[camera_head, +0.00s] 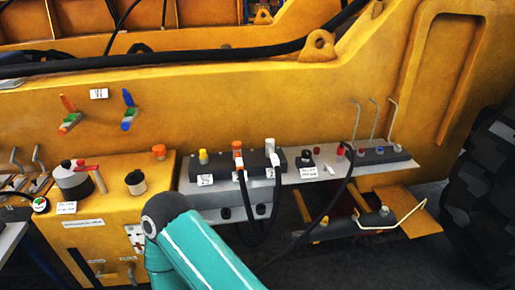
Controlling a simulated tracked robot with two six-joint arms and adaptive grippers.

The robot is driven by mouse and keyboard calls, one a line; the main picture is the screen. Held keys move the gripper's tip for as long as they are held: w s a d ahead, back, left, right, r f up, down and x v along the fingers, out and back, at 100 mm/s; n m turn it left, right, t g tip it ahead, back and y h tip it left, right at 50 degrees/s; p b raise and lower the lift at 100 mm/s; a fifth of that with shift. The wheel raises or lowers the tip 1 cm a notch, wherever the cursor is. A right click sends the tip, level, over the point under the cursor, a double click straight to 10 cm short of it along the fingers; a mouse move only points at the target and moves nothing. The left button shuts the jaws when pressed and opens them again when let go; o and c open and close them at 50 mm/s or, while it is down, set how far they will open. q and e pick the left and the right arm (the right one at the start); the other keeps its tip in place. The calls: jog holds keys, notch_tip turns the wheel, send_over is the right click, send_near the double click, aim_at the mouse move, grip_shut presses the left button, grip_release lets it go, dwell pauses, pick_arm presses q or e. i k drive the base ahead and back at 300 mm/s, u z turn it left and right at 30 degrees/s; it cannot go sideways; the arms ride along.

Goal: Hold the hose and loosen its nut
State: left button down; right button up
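A black hose (244,205) hangs from a white fitting (241,166) below an orange cap on the dark valve block (256,161). A second black hose (275,200) drops from the white-topped fitting (270,147) beside it. Another black hose (335,195) runs from near the red cap at the right of the shelf down to the lower middle. I cannot make out which part is the nut. A teal link of my own arm rises from the bottom edge, left of the hoses. Neither gripper shows.
A grey shelf (300,174) carries the fittings along the yellow machine wall (230,100). Bent metal rods (391,125) stand at its right. A grey pot (72,180) and levers are at left, a large black tyre (490,190) at right.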

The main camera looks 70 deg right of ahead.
aim_at(236, 145)
jog(key=z, duration=0.9)
jog(key=k, duration=0.1)
jog(key=u, duration=1.1)
jog(key=i, duration=0.1)
jog(key=z, duration=2.4)
jog(key=i, duration=1)
jog(key=u, duration=0.25)
